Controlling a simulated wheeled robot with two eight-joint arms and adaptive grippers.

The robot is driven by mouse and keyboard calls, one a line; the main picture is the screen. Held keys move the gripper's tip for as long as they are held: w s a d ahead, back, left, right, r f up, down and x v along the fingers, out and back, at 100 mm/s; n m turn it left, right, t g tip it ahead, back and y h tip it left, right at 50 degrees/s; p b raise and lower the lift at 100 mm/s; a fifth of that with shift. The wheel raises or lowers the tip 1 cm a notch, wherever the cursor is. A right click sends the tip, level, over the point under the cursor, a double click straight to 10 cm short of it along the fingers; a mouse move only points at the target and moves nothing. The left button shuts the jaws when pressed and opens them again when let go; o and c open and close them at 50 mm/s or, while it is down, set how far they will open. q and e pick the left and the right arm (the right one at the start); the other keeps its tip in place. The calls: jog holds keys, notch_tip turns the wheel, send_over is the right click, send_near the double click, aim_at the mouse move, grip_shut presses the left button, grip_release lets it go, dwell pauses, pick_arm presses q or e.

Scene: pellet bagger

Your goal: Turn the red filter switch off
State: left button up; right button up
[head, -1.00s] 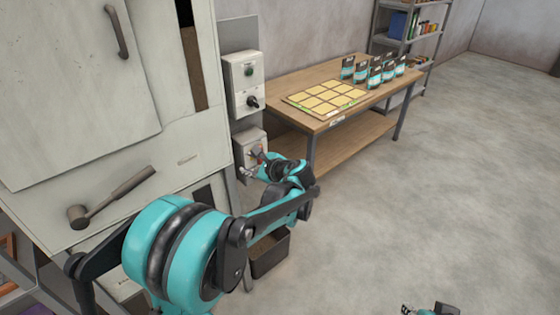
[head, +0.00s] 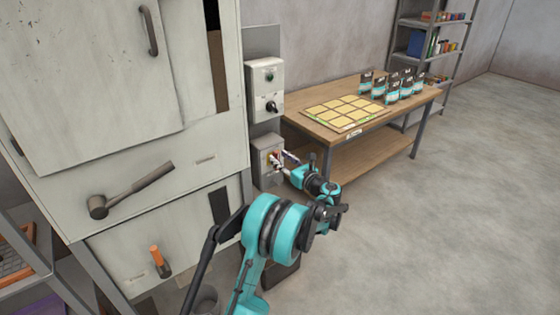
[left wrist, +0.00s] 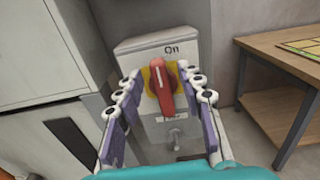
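The red filter switch (left wrist: 163,88) is an upright red handle on a round yellow plate, under the word "On" on a grey-white box (left wrist: 190,37). In the head view the switch box (head: 262,147) is the lower of two boxes beside the machine, and my fingers partly cover the switch. My left gripper (head: 283,161) is at the switch. In the left wrist view its purple-padded fingers (left wrist: 164,92) are open, one on each side of the handle, with a visible gap on both sides. My right gripper is out of view.
The upper control box (head: 266,87) has a green button and a black knob. A wooden table (head: 300,122) with a yellow label sheet and several pouches stands to the right. The floor at right is clear.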

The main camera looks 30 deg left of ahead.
pick_arm(q)
jog(key=shift+w+a, duration=0.15)
jog(key=shift+a, duration=0.35)
grip_shut()
jog(key=n, duration=0.3)
jog(key=s+n, duration=0.1)
jog(key=n, duration=0.5)
jog(key=shift+s+a+f, duration=0.3)
jog(key=shift+s+a, duration=0.05)
jog(key=n, duration=0.3)
jog(key=n+b, duration=0.1)
jog(key=shift+s+a+f+n, duration=0.1)
jog(key=shift+s+f+n, duration=0.2)
jog(key=shift+f, duration=0.1)
jog(key=shift+f+n, duration=0.25)
jog(key=shift+n, duration=0.85)
jog(key=shift+f+n, duration=0.2)
jog(key=shift+n, duration=0.9)
